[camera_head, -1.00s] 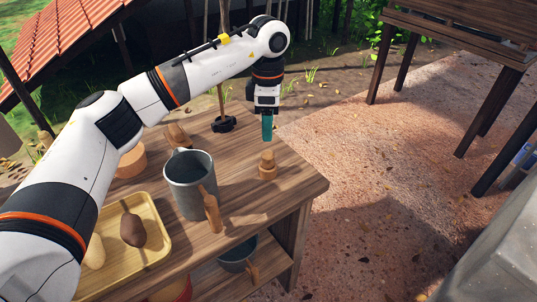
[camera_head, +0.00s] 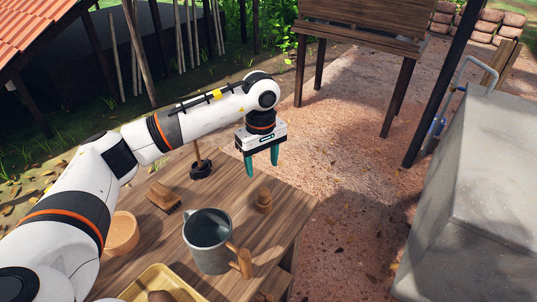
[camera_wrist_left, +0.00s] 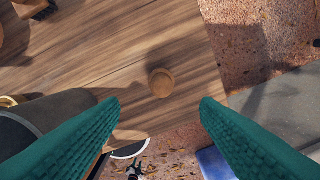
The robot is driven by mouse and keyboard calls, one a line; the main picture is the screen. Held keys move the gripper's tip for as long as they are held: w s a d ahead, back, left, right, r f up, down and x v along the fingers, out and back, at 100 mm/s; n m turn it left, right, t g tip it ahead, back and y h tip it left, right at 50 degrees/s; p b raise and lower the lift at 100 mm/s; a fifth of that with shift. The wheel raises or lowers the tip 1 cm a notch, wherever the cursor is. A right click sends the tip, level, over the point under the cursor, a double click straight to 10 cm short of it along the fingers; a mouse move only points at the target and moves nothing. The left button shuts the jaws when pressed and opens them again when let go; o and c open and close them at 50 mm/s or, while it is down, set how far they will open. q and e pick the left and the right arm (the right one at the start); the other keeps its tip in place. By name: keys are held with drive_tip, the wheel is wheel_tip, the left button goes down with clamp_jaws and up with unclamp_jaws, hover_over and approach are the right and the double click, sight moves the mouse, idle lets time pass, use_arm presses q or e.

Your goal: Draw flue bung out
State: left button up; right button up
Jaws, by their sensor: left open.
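A small round brown stepped plug (camera_head: 264,200), which looks like the flue bung, stands upright near the right edge of the wooden table (camera_head: 225,187). In the left wrist view the plug (camera_wrist_left: 161,83) shows from above as a round brown knob, between and a little beyond my fingertips. My left gripper (camera_head: 262,168) is open and empty, with its green fingers pointing down above and behind the plug. The fingers (camera_wrist_left: 160,104) do not touch it. I cannot tell whether the plug sits in a hole.
A grey metal jug (camera_head: 207,238) with a wooden handle stands left of the plug. A large grey block (camera_head: 480,200) stands at right.

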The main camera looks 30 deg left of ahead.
sight(264, 191)
use_arm(q)
drive_tip(key=f, duration=0.2)
drive_tip(key=f+p, duration=0.1)
drive_tip(key=f, duration=0.1)
drive_tip(key=shift+w+d, duration=0.1)
drive_tip(key=shift+d, duration=0.2)
wheel_tip(264, 191, down, 7)
drive_tip(key=shift+a+r+p, duration=0.1)
drive_tip(key=shift+r+p, duration=0.05)
drive_tip(key=shift+p, duration=0.45)
drive_tip(key=shift+f, duration=0.55)
use_arm(e)
drive_tip(key=shift+w+d+r, duration=0.15)
drive_tip(key=shift+w+r, duration=0.2)
drive_tip(key=shift+r, duration=0.25)
drive_tip(key=shift+w+d+r, duration=0.15)
drive_tip(key=shift+w+r, duration=0.2)
drive_tip(key=shift+r, duration=0.2)
use_arm(q)
drive_tip(key=c, duration=1)
drive_tip(key=shift+o, duration=1.2)
drive_tip(key=c, duration=0.4)
drive_tip(key=shift+r, duration=0.1)
drive_tip(key=shift+c, duration=0.2)
use_arm(e)
drive_tip(key=shift+w+d, duration=0.2)
drive_tip(key=shift+d, duration=0.25)
